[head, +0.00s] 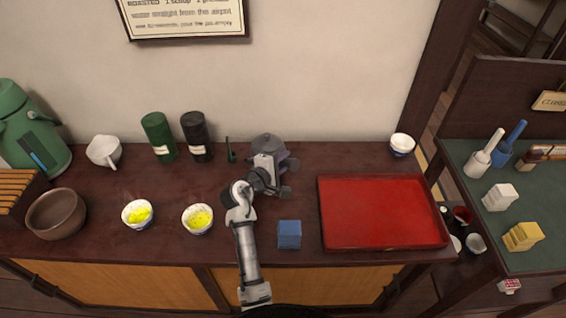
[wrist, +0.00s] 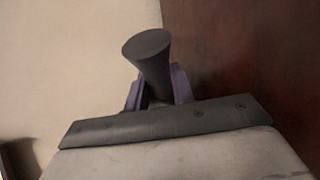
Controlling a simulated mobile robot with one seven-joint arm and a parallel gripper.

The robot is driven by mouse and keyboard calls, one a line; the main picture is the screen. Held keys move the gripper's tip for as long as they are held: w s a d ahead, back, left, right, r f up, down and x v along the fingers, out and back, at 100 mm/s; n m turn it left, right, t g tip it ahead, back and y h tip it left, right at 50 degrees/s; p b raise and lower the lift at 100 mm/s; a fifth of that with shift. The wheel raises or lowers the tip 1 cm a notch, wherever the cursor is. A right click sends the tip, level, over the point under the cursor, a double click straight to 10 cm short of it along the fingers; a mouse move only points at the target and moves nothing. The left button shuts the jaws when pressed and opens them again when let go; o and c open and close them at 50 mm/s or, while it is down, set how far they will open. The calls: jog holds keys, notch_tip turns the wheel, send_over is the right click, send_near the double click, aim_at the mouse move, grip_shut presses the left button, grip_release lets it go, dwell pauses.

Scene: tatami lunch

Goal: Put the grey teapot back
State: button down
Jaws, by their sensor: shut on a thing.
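The grey teapot (head: 268,142) is on the dark sideboard near the wall, just right of the small green whisk-like item. My gripper (head: 272,167) is in front of it and hides much of its body. In the wrist view, the purple-grey fingers of my gripper (wrist: 158,92) are shut on a dark grey round-ended handle (wrist: 148,58), which appears to be the teapot's. The teapot looks upright. Whether its base touches the sideboard is hidden.
Dark green (head: 158,138) and black (head: 196,137) canisters stand to the left. Two bowls with yellow contents (head: 138,222) (head: 198,231) are at front left. The sideboard (head: 305,165) is bare between teapot and tray.

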jog(key=shift+f, duration=0.35)
jog(key=shift+f, duration=0.1)
jog(key=c, duration=1.2)
grip_release()
